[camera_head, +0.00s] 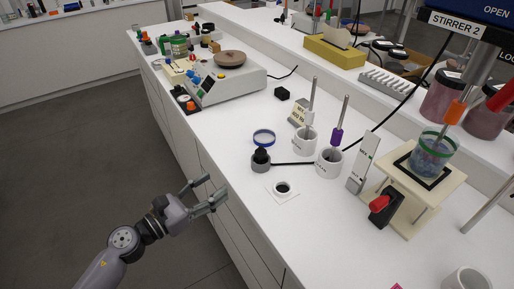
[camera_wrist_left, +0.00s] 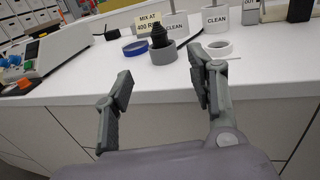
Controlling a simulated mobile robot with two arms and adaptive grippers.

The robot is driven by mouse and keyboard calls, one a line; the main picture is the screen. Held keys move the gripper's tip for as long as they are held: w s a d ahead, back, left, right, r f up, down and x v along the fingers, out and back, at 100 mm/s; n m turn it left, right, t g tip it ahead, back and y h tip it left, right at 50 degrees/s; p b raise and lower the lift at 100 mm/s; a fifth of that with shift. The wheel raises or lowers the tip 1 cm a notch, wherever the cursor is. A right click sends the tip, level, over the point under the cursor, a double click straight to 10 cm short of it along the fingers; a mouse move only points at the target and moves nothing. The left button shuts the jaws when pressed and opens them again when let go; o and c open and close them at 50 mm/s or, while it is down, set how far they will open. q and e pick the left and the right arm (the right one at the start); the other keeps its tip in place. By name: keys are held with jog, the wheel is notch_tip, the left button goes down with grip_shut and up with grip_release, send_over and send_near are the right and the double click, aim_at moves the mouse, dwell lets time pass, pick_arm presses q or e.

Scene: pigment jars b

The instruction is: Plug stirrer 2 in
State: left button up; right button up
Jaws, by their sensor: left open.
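The sign STIRRER 2 (camera_head: 454,22) is on the dark unit at the top right. A black plug-like piece (camera_head: 261,156) stands upright in a round grey holder (camera_head: 260,166) on the white counter. In the left wrist view the black piece (camera_wrist_left: 158,36) stands beyond and between my fingers. My left gripper (camera_head: 208,191) is open and empty at the counter's front edge, apart from the holder. It also shows in the left wrist view (camera_wrist_left: 161,77). I cannot make out a socket for certain.
A blue-rimmed lid (camera_head: 264,137) lies just behind the holder. A white square with a dark ring (camera_head: 282,188) lies in front. White cups (camera_head: 329,163) with tools, a jar on a stand (camera_head: 433,153) and a scale-like device (camera_head: 225,78) flank it. The counter front left is clear.

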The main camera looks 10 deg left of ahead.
aim_at(256, 155)
pick_arm(q)
jog(key=p+x, duration=0.3)
jog(key=x, duration=0.8)
jog(key=shift+r+p, duration=0.1)
jog(key=shift+p, duration=0.25)
jog(key=shift+w+d, duration=0.25)
jog(key=shift+w, duration=0.1)
jog(key=p+x, duration=0.1)
jog(key=x, duration=0.3)
jog(key=shift+w+a+r+p, duration=0.1)
jog(key=shift+w+p, duration=0.1)
jog(key=shift+p, duration=0.1)
jog(key=shift+w+d, duration=0.25)
jog(key=shift+w, duration=0.1)
pick_arm(e)
jog(key=r, duration=0.3)
jog(key=s+r, duration=0.1)
jog(key=r, duration=0.1)
jog(key=shift+d+r, duration=0.3)
pick_arm(q)
jog(key=shift+a, duration=0.1)
jog(key=shift+s, duration=0.1)
jog(key=shift+c, duration=1.3)
grip_shut()
pick_arm(e)
jog(key=shift+a, duration=0.15)
